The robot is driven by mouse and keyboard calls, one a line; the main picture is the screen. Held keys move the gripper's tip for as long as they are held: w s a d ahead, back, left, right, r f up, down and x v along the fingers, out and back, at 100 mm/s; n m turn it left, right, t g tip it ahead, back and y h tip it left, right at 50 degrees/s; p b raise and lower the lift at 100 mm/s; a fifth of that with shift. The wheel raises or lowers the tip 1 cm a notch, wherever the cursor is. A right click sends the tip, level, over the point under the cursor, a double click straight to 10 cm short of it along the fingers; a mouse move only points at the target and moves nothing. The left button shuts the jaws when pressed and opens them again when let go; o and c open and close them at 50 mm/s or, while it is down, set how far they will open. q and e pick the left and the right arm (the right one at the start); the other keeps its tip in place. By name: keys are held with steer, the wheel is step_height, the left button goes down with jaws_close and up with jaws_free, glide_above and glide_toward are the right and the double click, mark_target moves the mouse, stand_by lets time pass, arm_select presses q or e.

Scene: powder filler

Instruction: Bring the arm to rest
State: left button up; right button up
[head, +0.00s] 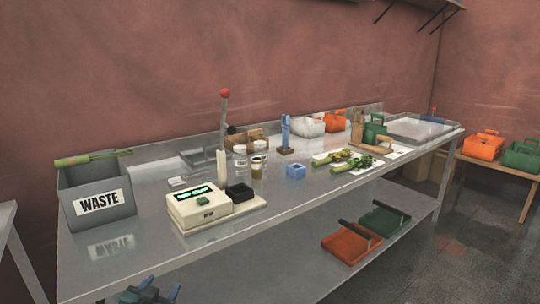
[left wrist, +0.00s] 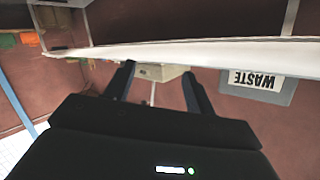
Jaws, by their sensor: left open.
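My left gripper (head: 150,291) is at the bottom left of the head view, in front of the near edge of the steel bench (head: 140,240). It is open with nothing between its fingers. In the left wrist view my left gripper (left wrist: 160,88) shows two dark fingers spread apart, with the picture upside down. The bench edge (left wrist: 210,52) runs across that view beyond the fingers. My right gripper is in neither view.
A grey WASTE bin (head: 97,196) stands at the bench's left end. A cream powder filler (head: 200,212) is right of it. Red and green trays (head: 352,244) lie on the lower shelf.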

arm_select(q)
steer(key=s+d+f+g+h, duration=0.1)
steer(key=s+d+f, duration=0.2)
steer(key=s, duration=0.6)
steer(key=s+d+f+g+h, duration=0.1)
steer(key=s+d+f, duration=0.3)
steer(key=s, duration=0.6)
steer(key=s+d+f+g, duration=0.2)
steer(key=s+d+f, duration=0.2)
steer(key=s, duration=0.5)
steer(key=shift+s+d+n+h, duration=0.35)
steer(key=shift+d+n+h, duration=0.05)
steer(key=shift+d, duration=0.35)
